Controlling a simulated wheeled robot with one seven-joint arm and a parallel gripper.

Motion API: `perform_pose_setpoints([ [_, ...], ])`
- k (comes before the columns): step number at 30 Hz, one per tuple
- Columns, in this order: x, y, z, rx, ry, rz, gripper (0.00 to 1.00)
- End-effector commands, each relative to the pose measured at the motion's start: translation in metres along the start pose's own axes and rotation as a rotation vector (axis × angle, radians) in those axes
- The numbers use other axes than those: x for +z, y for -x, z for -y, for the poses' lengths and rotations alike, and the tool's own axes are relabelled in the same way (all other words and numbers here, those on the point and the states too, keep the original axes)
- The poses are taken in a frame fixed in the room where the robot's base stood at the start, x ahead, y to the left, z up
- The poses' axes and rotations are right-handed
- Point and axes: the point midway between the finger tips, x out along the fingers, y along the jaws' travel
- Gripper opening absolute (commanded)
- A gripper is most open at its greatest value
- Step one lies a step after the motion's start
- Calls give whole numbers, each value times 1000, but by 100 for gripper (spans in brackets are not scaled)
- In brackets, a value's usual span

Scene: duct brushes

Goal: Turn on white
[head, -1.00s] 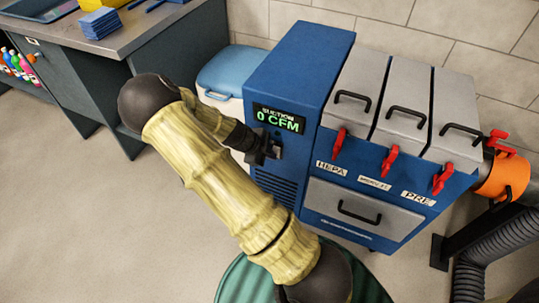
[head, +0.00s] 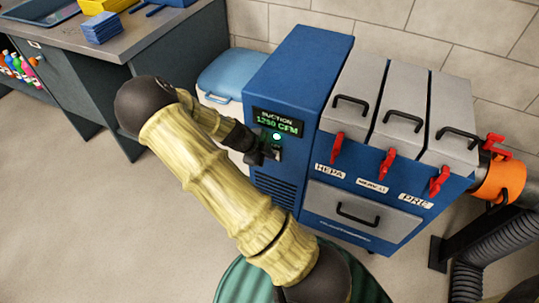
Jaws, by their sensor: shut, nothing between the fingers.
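A blue suction machine (head: 300,70) stands against the wall. Its display (head: 278,122) reads "SUCTION" and a green figure that looks like 1250 CFM. A small round pale white light (head: 277,137) glows just below the display. My gripper (head: 268,155) is shut and empty at the machine's front panel, just below the light. It covers part of the panel, so any switch behind it is hidden. I cannot tell whether the fingertips touch the panel.
Three grey lids with black handles (head: 403,120) and red latches (head: 387,167) top the machine's right part. An orange collar (head: 502,178) and a grey hose (head: 495,245) are at the right. A workbench (head: 120,40) and a blue-lidded bin (head: 235,75) stand left. The left floor is clear.

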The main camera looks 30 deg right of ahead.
Motion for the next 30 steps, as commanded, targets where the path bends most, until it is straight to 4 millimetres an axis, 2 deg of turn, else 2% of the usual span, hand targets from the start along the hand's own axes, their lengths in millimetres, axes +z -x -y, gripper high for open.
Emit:
perform_pose_setpoints([
  [7, 2, 3, -8, 0, 1, -1, 0],
  [13, 5, 14, -34, 2, -2, -4, 0],
  [15, 8, 33, -35, -2, 0, 2, 0],
  [24, 6, 85, -45, 5, -11, -4, 0],
  [30, 7, 104, -49, 7, -15, -7, 0],
])
